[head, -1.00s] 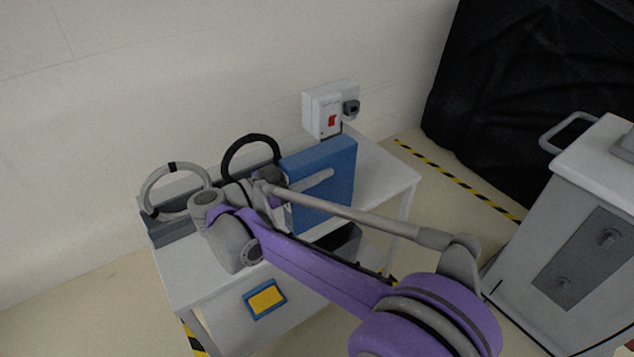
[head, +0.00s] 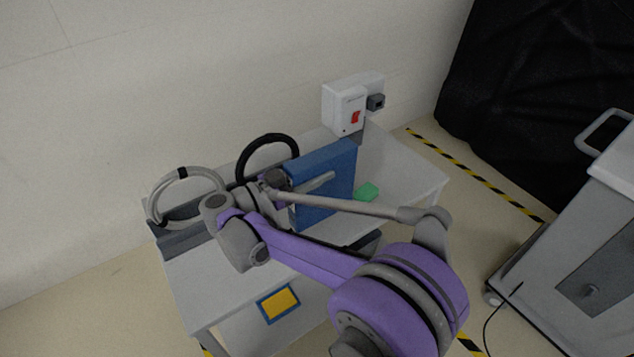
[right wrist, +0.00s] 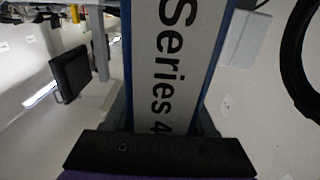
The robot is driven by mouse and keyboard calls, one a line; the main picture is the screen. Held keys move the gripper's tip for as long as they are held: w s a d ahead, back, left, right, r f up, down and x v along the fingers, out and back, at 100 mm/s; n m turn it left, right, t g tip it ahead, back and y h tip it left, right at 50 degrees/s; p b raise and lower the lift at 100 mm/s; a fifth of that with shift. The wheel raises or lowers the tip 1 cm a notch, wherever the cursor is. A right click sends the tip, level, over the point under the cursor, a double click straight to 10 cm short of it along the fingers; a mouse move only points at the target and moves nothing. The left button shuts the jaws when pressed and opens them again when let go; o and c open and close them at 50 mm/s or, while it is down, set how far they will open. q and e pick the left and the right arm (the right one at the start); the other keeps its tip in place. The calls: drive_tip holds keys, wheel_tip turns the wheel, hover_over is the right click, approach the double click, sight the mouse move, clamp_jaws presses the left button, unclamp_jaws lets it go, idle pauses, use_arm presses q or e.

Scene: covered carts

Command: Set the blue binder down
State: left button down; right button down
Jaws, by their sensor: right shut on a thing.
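The blue binder (head: 340,165) is upright over the cart top (head: 395,165) in the head view. My right gripper (head: 312,184) is shut on it from the left, with a grey finger along its broad face. The right wrist view shows the binder's white spine label (right wrist: 175,60) reading "Series 4" close in front of the gripper, with blue edges beside it. My arm hides part of the binder's lower side. I cannot tell whether its bottom edge touches the cart top. My left gripper is not in view.
A green object (head: 367,191) lies right of the binder. A black ring (head: 267,140) and a grey ring (head: 187,172) stand at the cart's left and back. A grey cabinet (head: 575,265) stands right.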

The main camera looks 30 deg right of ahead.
drive_tip(key=shift+f, duration=1.75)
drive_tip(key=shift+f+b, duration=0.1)
drive_tip(key=shift+b, duration=0.2)
drive_tip(key=shift+c, duration=1.1)
unclamp_jaws()
drive_tip(key=s+a, duration=0.1)
drive_tip(key=a, duration=1.1)
